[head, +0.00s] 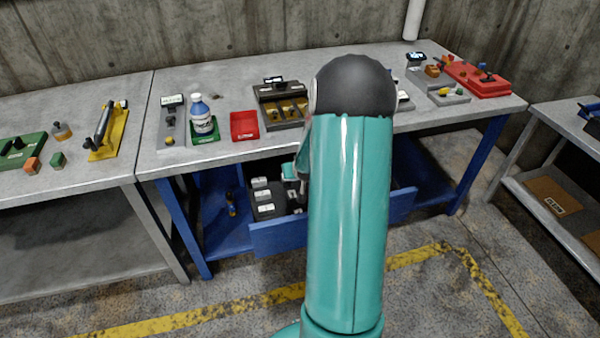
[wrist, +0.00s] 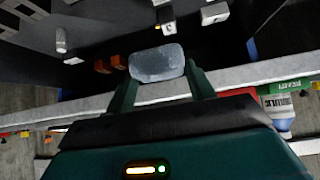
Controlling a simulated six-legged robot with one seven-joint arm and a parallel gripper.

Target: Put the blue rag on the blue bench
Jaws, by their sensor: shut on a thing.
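In the wrist view, my gripper (wrist: 160,70) is shut on a pale grey-blue, rounded piece (wrist: 157,60), which looks like the rag. It sits between the two fingertips. In the head view, my own arm covers most of the gripper; a teal and white part (head: 289,171) shows left of the arm, over the open drawer. The rag cannot be made out there. The blue bench (head: 222,158) has a grey top and blue legs, and its blue drawer (head: 278,238) stands pulled out below the top.
On the bench top are a bottle (head: 202,115), a red tray (head: 244,125), a dark divided tray (head: 283,118) and a red case (head: 478,82). A grey bench (head: 75,185) adjoins at left; another table (head: 567,125) stands right.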

